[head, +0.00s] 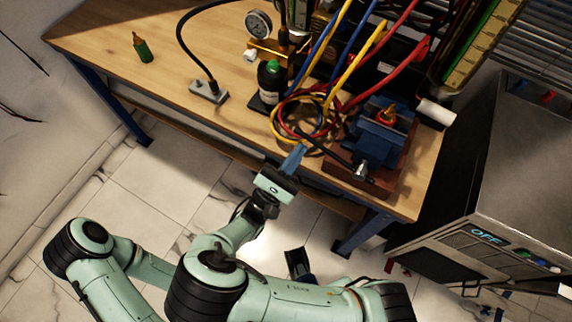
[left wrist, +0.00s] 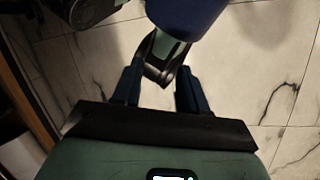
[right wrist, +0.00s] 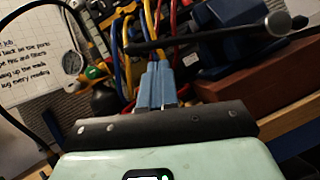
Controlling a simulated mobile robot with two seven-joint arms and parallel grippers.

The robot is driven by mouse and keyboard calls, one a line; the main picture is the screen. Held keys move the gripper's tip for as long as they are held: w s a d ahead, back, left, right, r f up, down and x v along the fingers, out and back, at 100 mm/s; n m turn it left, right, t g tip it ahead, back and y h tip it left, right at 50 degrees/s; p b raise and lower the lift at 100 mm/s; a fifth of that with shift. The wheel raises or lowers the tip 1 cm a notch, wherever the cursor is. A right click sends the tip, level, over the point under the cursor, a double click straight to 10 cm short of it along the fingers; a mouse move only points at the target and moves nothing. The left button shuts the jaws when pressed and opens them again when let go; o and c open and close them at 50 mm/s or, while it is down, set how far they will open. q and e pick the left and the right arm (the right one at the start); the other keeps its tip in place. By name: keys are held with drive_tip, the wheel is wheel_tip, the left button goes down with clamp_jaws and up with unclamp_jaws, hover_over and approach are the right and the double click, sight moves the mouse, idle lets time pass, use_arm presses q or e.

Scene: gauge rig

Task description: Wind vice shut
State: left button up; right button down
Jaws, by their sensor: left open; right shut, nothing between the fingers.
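The blue vice (head: 376,138) sits on a reddish-brown base (head: 345,170) at the bench's front right. A small red and yellow item (head: 387,117) shows at its top; I cannot tell how wide the jaws stand. Its dark handle bar (head: 328,148) slants from the screw end, and shows in the right wrist view (right wrist: 200,38). My right gripper (head: 296,151) is shut and empty, just left of the bar and near the bench's front edge. I cannot tell whether it touches the bar. My left gripper (left wrist: 158,88) is open and empty over the floor.
Looped red, yellow and blue cables (head: 300,110) lie left of the vice. A black bottle (head: 270,80), a dial gauge (head: 258,24) and a green bottle (head: 142,48) stand farther left. A white roll (head: 436,112) is right of the vice. A metal cabinet (head: 510,170) stands at right.

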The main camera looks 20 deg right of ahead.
drive_tip(key=shift+d+r, duration=0.25)
drive_tip(key=shift+r, duration=0.4)
use_arm(q)
drive_tip(key=shift+r, duration=0.15)
use_arm(e)
drive_tip(key=shift+s+r, duration=0.1)
use_arm(q)
drive_tip(key=r+p, duration=0.1)
drive_tip(key=s+r+p, duration=0.1)
drive_tip(key=shift+g+p, duration=0.3)
drive_tip(key=shift+p, duration=0.1)
use_arm(e)
drive_tip(key=shift+s+d+r+m+g, duration=0.1)
drive_tip(key=shift+d+r+m+g, duration=0.1)
drive_tip(key=shift+r+m+g, duration=0.4)
drive_tip(key=shift+r, duration=0.15)
use_arm(q)
drive_tip(key=shift+w+a+f+b, duration=0.25)
drive_tip(key=shift+f+b, duration=0.2)
drive_tip(key=shift+b, duration=0.1)
drive_tip(key=shift+w+a+f+b, duration=0.2)
drive_tip(key=shift+f+b, duration=0.2)
drive_tip(key=shift+b, duration=0.1)
use_arm(e)
drive_tip(key=w+f+v, duration=0.1)
drive_tip(key=f+v, duration=0.1)
drive_tip(key=v, duration=1.1)
drive_tip(key=shift+w+d, duration=0.3)
drive_tip(key=shift+w, duration=0.1)
